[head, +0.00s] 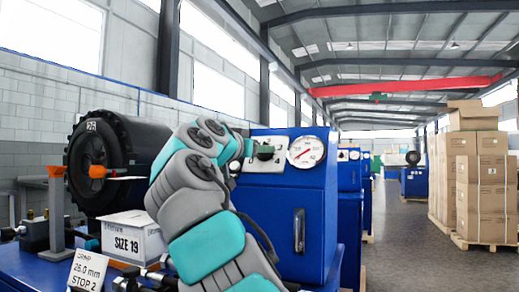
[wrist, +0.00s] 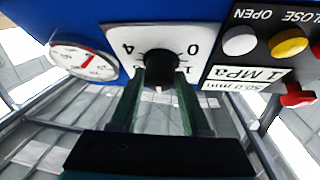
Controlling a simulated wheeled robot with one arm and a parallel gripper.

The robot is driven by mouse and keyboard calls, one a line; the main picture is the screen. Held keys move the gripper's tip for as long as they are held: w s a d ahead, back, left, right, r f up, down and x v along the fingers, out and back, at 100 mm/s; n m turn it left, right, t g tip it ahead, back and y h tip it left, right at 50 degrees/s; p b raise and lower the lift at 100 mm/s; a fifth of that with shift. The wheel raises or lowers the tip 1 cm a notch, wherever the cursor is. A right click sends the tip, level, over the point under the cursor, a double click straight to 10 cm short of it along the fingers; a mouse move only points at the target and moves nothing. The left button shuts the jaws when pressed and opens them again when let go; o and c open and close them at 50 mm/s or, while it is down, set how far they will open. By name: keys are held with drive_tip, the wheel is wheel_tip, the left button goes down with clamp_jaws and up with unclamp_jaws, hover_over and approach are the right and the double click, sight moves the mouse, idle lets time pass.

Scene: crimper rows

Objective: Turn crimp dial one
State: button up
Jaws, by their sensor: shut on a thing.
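The crimp dial (wrist: 161,65) is a black round knob with a small white pointer mark. It sits on a white plate (wrist: 119,44) with a 4 on the left and a 0 on the right, seen upside down in the wrist view. My gripper (wrist: 160,77) has its two dark green fingers shut on the dial, one on each side. In the head view, my gripper (head: 264,154) is at the front of the blue machine (head: 284,215), left of its gauge, and hides most of the dial.
A white pressure gauge (wrist: 84,60) and a dark button panel (wrist: 265,50) with white, yellow and red buttons flank the dial. The panel bears a 1 MPa label (wrist: 249,77). A SIZE 19 box (head: 134,237) and a STOP 2 card (head: 86,271) stand at lower left. Stacked cartons (head: 475,180) stand right.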

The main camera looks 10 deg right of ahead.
clamp_jaws()
drive_tip(key=shift+s+n+y+b, duration=0.1)
drive_tip(key=shift+n+y+b, duration=0.25)
drive_tip(key=shift+n, duration=0.25)
drive_tip(key=shift+d+f+n+t, duration=0.1)
drive_tip(key=shift+n+t, duration=0.3)
drive_tip(key=shift+n, duration=0.2)
drive_tip(key=shift+n+t+y+b, duration=0.4)
drive_tip(key=shift+n+y, duration=0.45)
drive_tip(key=shift+n, duration=0.35)
drive_tip(key=n+y, duration=0.2)
drive_tip(key=n, duration=0.1)
drive_tip(key=n+t+y+p, duration=0.1)
drive_tip(key=n, duration=0.2)
drive_tip(key=shift+d+y, duration=0.1)
drive_tip(key=shift+y, duration=0.3)
drive_tip(key=n+y, duration=0.1)
drive_tip(key=n, duration=0.1)
drive_tip(key=n+y, duration=0.2)
drive_tip(key=n, duration=0.1)
drive_tip(key=shift+d+r+n, duration=0.1)
drive_tip(key=shift+r+n, duration=0.15)
drive_tip(key=shift+n, duration=0.05)
drive_tip(key=shift+d+n+g+y, duration=0.15)
drive_tip(key=shift+n+g+y, duration=0.65)
drive_tip(key=shift+n, duration=1)
drive_tip(key=shift+n+y, duration=0.4)
drive_tip(key=shift+n, duration=0.3)
